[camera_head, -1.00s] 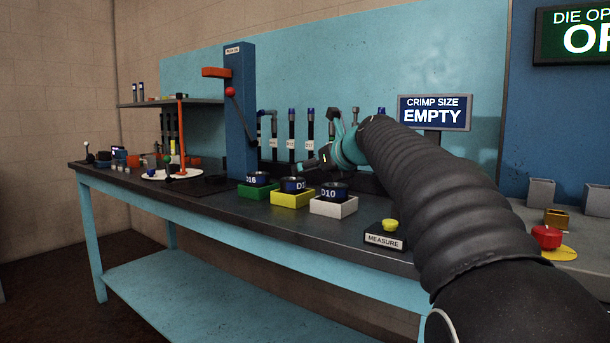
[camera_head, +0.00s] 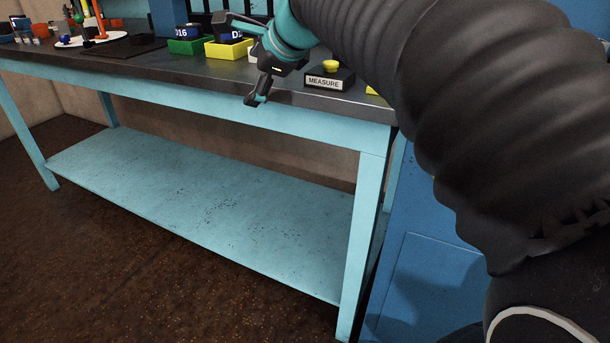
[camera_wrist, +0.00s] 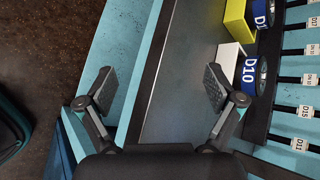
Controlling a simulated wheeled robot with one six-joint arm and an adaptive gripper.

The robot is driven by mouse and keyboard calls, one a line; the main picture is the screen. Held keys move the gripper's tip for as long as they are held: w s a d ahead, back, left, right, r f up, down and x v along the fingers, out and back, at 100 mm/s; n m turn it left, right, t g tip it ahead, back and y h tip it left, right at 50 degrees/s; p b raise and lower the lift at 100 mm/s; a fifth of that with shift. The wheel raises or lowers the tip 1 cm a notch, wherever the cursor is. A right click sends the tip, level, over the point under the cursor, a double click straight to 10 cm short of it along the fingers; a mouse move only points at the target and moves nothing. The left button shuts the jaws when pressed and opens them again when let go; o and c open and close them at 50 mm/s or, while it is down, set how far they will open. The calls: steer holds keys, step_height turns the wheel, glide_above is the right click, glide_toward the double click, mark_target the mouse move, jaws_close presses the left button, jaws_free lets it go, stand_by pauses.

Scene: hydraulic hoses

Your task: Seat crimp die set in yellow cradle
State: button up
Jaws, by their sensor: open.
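The yellow cradle (camera_head: 228,49) stands on the bench with a dark blue-banded die set (camera_head: 236,35) in it; its label is cut off by my gripper. In the wrist view the yellow cradle (camera_wrist: 236,22) and its die set (camera_wrist: 262,14) are at the top right. The D10 die set (camera_wrist: 248,75) is at the white cradle (camera_wrist: 230,62), right of my gripper. The D16 die set (camera_head: 184,31) is in the green cradle (camera_head: 190,46). My gripper (camera_head: 240,60) is open and empty near the bench's front edge; its fingers (camera_wrist: 158,84) are spread wide.
The MEASURE button box (camera_head: 329,77) stands right of my gripper on the bench (camera_head: 150,65). Upright hoses (camera_wrist: 300,80) stand behind the cradles. The lower shelf (camera_head: 200,185) is bare. My arm covers the upper right of the head view.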

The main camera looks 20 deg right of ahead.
steer(key=s+f+n+g+h, duration=0.3)
steer(key=s+f+n+g, duration=0.1)
steer(key=s+f+n, duration=1.6)
steer(key=s+f, duration=0.2)
steer(key=s, duration=0.3)
steer(key=shift+s+d+f+n, duration=0.15)
steer(key=shift+s+f+n, duration=0.15)
steer(key=shift+s+n, duration=0.1)
steer(key=shift+r, duration=0.2)
